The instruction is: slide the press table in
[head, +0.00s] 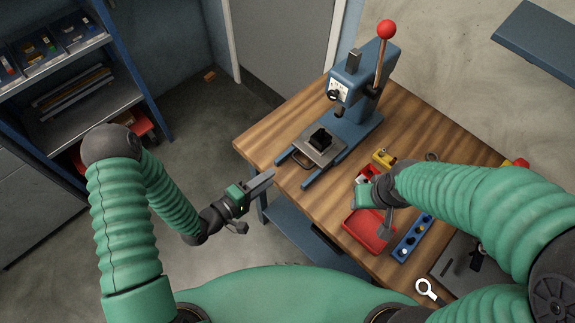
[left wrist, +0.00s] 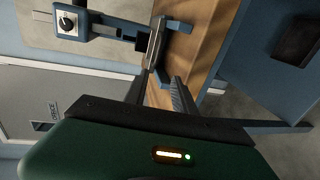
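The press table (head: 319,149) is a grey plate carrying a black block (head: 321,138). It sits on the blue rails in front of the press (head: 362,75), out from under the ram, with a brownish loop handle (head: 301,161) at its front. In the left wrist view the plate (left wrist: 153,45) shows edge-on beyond the fingers. My left gripper (head: 262,182) is empty, its fingers apart, off the bench's left edge and short of the press table. My right gripper (head: 377,210) hangs over the red tray; its finger gap is unclear.
The wooden bench (head: 262,144) has clear wood left of the rails. A red tray (head: 366,231), a yellow block (head: 384,158) and a blue holder (head: 411,238) lie right of the press. The press lever has a red knob (head: 387,29). A shelf (head: 85,115) stands far left.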

